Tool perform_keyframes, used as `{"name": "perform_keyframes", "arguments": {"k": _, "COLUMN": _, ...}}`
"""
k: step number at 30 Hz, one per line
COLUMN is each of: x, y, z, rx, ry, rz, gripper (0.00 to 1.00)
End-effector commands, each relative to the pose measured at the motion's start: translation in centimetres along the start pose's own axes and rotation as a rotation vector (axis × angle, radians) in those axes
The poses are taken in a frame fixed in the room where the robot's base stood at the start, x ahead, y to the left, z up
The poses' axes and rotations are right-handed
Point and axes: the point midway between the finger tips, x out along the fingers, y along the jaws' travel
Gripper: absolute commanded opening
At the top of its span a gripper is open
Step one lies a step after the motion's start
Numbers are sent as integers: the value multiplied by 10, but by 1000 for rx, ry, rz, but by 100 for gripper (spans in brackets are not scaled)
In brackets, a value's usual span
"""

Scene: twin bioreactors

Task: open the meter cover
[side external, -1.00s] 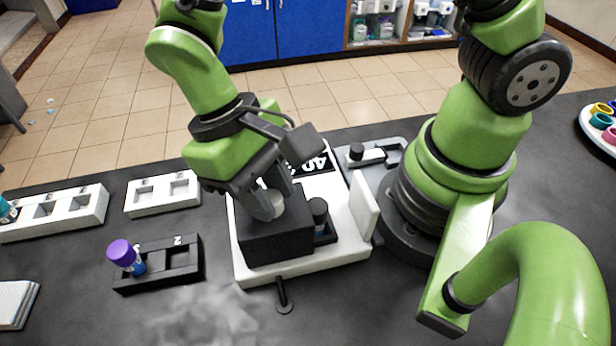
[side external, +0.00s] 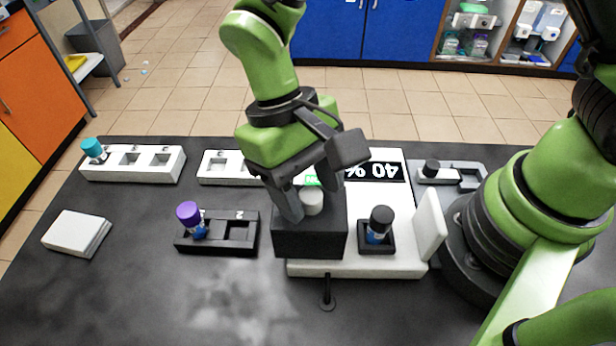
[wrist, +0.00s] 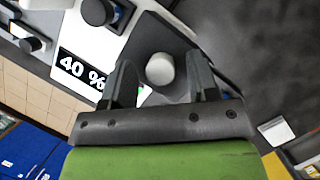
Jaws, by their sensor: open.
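The meter is a white base plate (side external: 400,262) with a black display reading "40 %" (side external: 375,172). Its cover is a black box (side external: 310,240) with a pale round knob (side external: 312,203) on top, standing at the plate's left end and overhanging its left edge. My gripper (side external: 309,200) is over the cover, fingers down. In the wrist view the knob (wrist: 160,68) sits between the two open fingers (wrist: 160,74), with a gap on each side. A black-capped vial (side external: 380,225) stands uncovered in a black socket to the right of the cover.
A black rack (side external: 237,246) with a purple-capped vial (side external: 189,220) stands left of the meter. White racks (side external: 112,176) line the back left. A white upright panel (side external: 429,228) stands at the plate's right end. A small black lever (side external: 327,290) is in front.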

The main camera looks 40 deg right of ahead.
Motion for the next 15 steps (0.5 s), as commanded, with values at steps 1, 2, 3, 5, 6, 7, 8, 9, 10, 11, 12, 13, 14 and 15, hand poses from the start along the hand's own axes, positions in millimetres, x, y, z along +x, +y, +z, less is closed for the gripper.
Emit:
{"name": "perform_keyframes", "arguments": {"k": 1, "x": -1, "y": 0, "z": 0, "rx": 0, "ry": 1, "rz": -1, "gripper": 54}}
{"name": "perform_keyframes", "arguments": {"k": 2, "x": -3, "y": 0, "z": 0, "rx": -1, "ry": 1, "rz": -1, "gripper": 54}}
{"name": "perform_keyframes", "arguments": {"k": 3, "x": -6, "y": 0, "z": 0, "rx": 0, "ry": 1, "rz": -2, "gripper": 54}}
{"name": "perform_keyframes", "arguments": {"k": 5, "x": -14, "y": -1, "z": -1, "rx": 0, "ry": 3, "rz": -3, "gripper": 54}}
{"name": "perform_keyframes", "arguments": {"k": 6, "x": -20, "y": -1, "z": -1, "rx": 0, "ry": 4, "rz": -4, "gripper": 54}}
{"name": "perform_keyframes", "arguments": {"k": 7, "x": -26, "y": 0, "z": -1, "rx": 1, "ry": 6, "rz": -4, "gripper": 54}}
{"name": "perform_keyframes", "arguments": {"k": 8, "x": -32, "y": 0, "z": -1, "rx": 0, "ry": 6, "rz": -4, "gripper": 54}}
{"name": "perform_keyframes", "arguments": {"k": 9, "x": -40, "y": -1, "z": -1, "rx": 0, "ry": 6, "rz": -5, "gripper": 54}}
{"name": "perform_keyframes", "arguments": {"k": 10, "x": -47, "y": 0, "z": -1, "rx": 0, "ry": 6, "rz": -5, "gripper": 54}}
{"name": "perform_keyframes", "arguments": {"k": 11, "x": -53, "y": 0, "z": -1, "rx": 1, "ry": 7, "rz": -4, "gripper": 54}}
{"name": "perform_keyframes", "arguments": {"k": 12, "x": -60, "y": -1, "z": -1, "rx": -1, "ry": 6, "rz": -4, "gripper": 54}}
{"name": "perform_keyframes", "arguments": {"k": 13, "x": -65, "y": 0, "z": -1, "rx": -1, "ry": 6, "rz": -3, "gripper": 54}}
{"name": "perform_keyframes", "arguments": {"k": 14, "x": -71, "y": 0, "z": -1, "rx": 0, "ry": 6, "rz": -4, "gripper": 54}}
{"name": "perform_keyframes", "arguments": {"k": 15, "x": -77, "y": 0, "z": -1, "rx": 0, "ry": 7, "rz": -3, "gripper": 54}}
